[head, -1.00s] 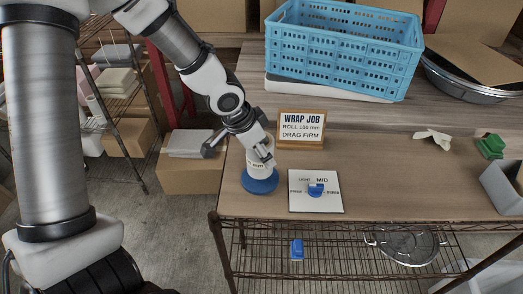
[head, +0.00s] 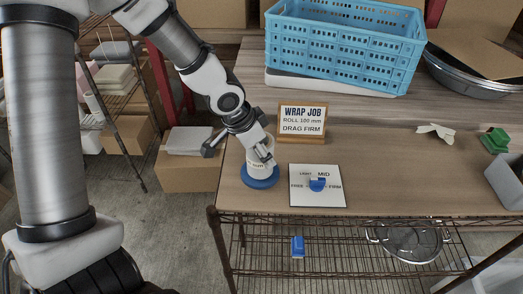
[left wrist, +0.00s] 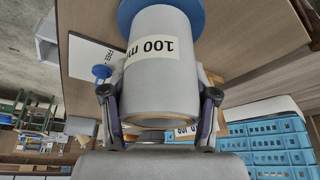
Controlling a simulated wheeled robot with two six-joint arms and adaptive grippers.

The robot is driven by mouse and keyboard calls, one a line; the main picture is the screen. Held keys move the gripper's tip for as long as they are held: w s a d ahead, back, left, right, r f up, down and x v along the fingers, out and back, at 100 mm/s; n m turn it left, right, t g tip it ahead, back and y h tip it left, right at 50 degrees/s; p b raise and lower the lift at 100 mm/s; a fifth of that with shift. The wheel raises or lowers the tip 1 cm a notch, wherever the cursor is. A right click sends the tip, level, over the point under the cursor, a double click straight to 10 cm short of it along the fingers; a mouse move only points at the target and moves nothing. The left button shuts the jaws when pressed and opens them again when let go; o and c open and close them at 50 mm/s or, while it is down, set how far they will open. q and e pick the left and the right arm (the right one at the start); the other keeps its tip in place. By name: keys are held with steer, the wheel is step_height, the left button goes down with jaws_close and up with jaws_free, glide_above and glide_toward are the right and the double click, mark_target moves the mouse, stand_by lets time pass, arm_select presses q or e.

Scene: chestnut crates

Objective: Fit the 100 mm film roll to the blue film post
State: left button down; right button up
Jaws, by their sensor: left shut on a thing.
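My left gripper (head: 265,153) is shut on the white 100 mm film roll (head: 259,170), its fingers on either side of it. The roll is upright over the round blue base (head: 262,181) of the film post; whether it rests fully on the base is hard to tell. The post's shaft is hidden by the roll. In the left wrist view the roll (left wrist: 160,85), labelled 100 mm, fills the space between the fingers, with the blue base (left wrist: 197,12) beyond it. My right gripper is not in view.
A sign (head: 301,123) reads WRAP JOB, ROLL 100 mm, DRAG FIRM. A dial card (head: 331,200) with a blue knob (head: 317,185) lies right of the post. A blue crate (head: 342,60) stands behind. The table's middle right is mostly clear.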

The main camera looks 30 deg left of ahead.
arm_select(q)
steer(key=shift+f, duration=0.25)
steer(key=shift+c, duration=1.2)
jaws_free()
steer(key=v, duration=0.7)
steer(key=shift+s+r, duration=0.2)
steer(key=shift+r, duration=0.1)
steer(key=shift+w, duration=0.1)
